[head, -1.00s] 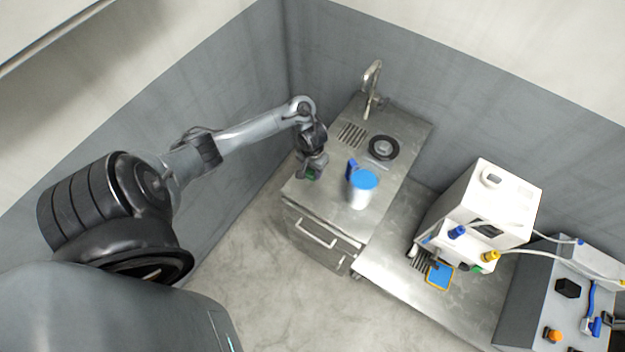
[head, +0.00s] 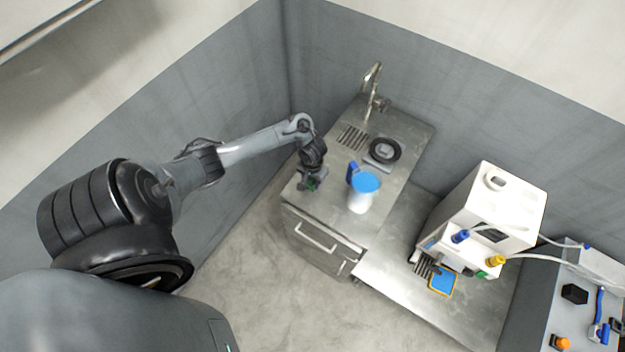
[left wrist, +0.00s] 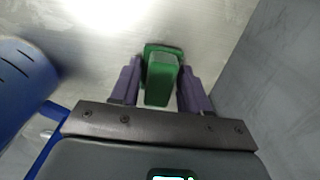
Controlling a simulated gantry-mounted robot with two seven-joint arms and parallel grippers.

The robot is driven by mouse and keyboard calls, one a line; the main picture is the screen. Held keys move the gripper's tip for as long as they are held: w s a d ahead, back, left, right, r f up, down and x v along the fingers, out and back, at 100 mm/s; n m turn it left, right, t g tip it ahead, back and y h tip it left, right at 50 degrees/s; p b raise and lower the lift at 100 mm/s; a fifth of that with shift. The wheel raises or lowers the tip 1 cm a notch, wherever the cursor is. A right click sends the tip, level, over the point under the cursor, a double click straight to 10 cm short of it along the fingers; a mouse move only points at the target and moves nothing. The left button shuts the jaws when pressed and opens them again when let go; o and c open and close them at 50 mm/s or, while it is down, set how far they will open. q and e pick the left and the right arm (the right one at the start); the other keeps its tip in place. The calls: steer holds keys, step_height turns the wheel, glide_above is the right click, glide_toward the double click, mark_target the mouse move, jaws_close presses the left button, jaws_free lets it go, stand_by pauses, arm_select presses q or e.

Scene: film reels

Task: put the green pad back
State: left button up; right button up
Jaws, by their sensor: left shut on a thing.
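The green pad (left wrist: 161,80) is a small green block with a wider base, seen between the two purple fingers of my left gripper (left wrist: 160,84) in the left wrist view. The fingers are shut on it. In the head view my left gripper (head: 311,184) is over the front left part of the steel counter (head: 335,215), and only a bit of green shows at its tip. I cannot tell whether the pad touches the counter. My right gripper is not in view.
A white tub with a blue lid (head: 366,183) stands just right of the gripper, with a blue handle. A black reel (head: 384,150) and a tap (head: 372,85) are farther back. A white machine (head: 490,210) stands on the lower counter, near a blue pad with a yellow rim (head: 442,281).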

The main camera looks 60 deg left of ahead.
arm_select(q)
steer(key=o, duration=1)
steer(key=shift+f, duration=0.1)
step_height(320, 180, up, 11)
steer(key=p, duration=0.5)
steer(key=shift+f, duration=0.1)
steer(key=d+r+m+t+p, duration=0.2)
steer(key=d+m+t, duration=0.3)
steer(key=d, duration=1.4)
steer(key=s+d+r+m, duration=0.1)
steer(key=s+r, duration=0.2)
steer(key=r, duration=0.1)
steer(key=s+d+r+m+g, duration=0.1)
steer(key=s+d+r, duration=0.1)
steer(key=s+r, duration=0.2)
steer(key=s+d+r, duration=0.1)
steer(key=s+r, duration=0.3)
steer(key=shift+d+r+m, duration=0.15)
steer(key=shift+d+m, duration=0.15)
steer(key=shift+m, duration=0.1)
